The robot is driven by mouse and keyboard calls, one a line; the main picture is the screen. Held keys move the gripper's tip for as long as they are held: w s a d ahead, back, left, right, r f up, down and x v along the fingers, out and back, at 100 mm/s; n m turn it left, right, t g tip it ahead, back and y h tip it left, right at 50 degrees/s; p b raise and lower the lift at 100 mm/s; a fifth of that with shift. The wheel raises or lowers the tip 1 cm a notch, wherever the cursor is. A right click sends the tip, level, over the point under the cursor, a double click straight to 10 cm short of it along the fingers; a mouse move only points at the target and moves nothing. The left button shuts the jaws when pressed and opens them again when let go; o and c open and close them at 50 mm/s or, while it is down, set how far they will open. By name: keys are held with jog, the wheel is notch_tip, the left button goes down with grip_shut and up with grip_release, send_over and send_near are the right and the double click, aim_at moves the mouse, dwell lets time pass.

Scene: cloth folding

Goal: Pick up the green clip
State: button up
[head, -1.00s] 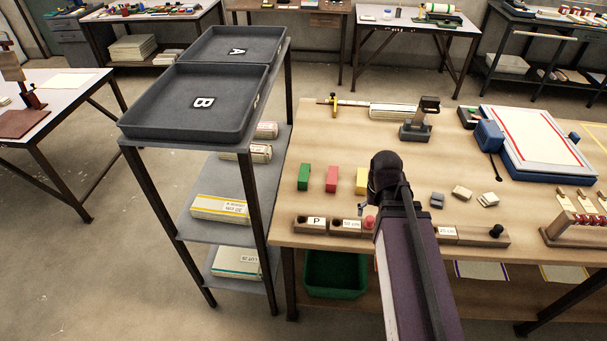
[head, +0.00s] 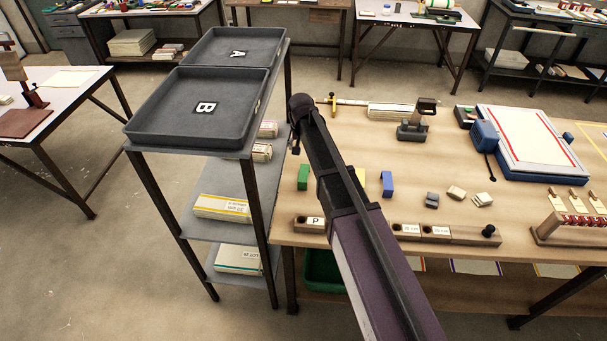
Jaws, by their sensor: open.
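The green clip (head: 303,177) stands upright near the left end of the wooden bench, just behind the block labelled P. My gripper (head: 296,147) is a small dark shape hanging below the end of my arm, near the bench's left edge. In the picture it is just above the green clip, apart from it, and looks empty. Its jaws are open, though the fingers are small and partly hidden by my arm. A yellow clip (head: 360,176) is partly covered by my arm, and a blue clip (head: 387,184) stands to its right.
A dark shelf unit with trays B (head: 205,106) and A (head: 235,55) stands close left of the bench. The wooden label block (head: 310,224) lies along the front edge. Small grey and beige pieces (head: 456,192) lie to the right. A stamp-like tool (head: 412,130) stands behind.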

jog(key=shift+f, duration=0.1)
jog(key=b, duration=0.9)
send_over(304, 173)
notch_tip(304, 173, down, 8)
jog(key=shift+a+f, duration=0.15)
jog(key=shift+f, duration=0.05)
jog(key=shift+s+f, duration=0.1)
dwell(0.4)
notch_tip(304, 173, down, 3)
jog(key=b, duration=0.3)
jog(key=shift+f, duration=0.2)
jog(key=shift+f+b, duration=0.8)
jog(key=shift+b, duration=0.1)
jog(key=shift+f, duration=0.25)
dwell(0.4)
jog(key=c, duration=0.8)
